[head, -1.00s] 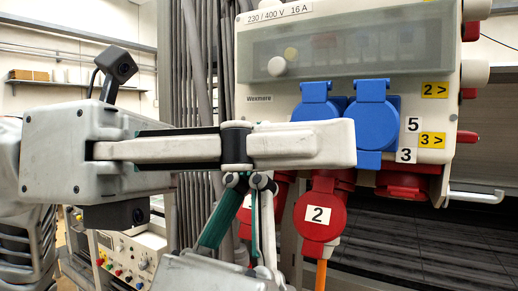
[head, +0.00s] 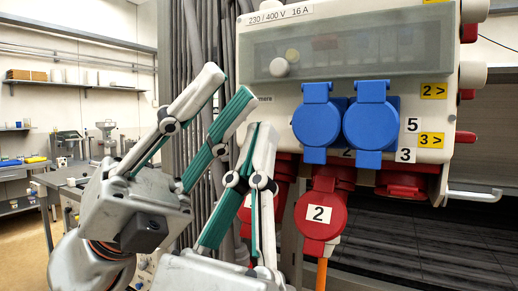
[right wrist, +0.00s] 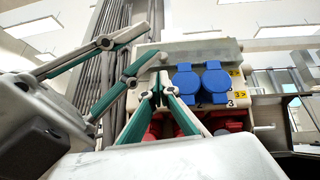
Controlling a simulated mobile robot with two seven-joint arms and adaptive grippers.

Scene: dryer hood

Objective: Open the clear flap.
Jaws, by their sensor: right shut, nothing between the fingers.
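The clear flap (head: 400,46) is a smoky see-through cover across the upper front of the grey-white socket box (head: 450,60). It lies down over the breakers, closed. A round pale knob (head: 278,67) sits near its lower left corner. My left gripper (head: 231,84) is open and empty, left of the box, its fingers pointing up and right.
Two blue socket covers (head: 319,122) (head: 371,122) stick out under the flap. Red sockets (head: 320,215) hang below them, one labelled 2. Grey vertical pipes (head: 190,60) run behind my grippers. A bench (head: 70,180) with equipment stands at the left.

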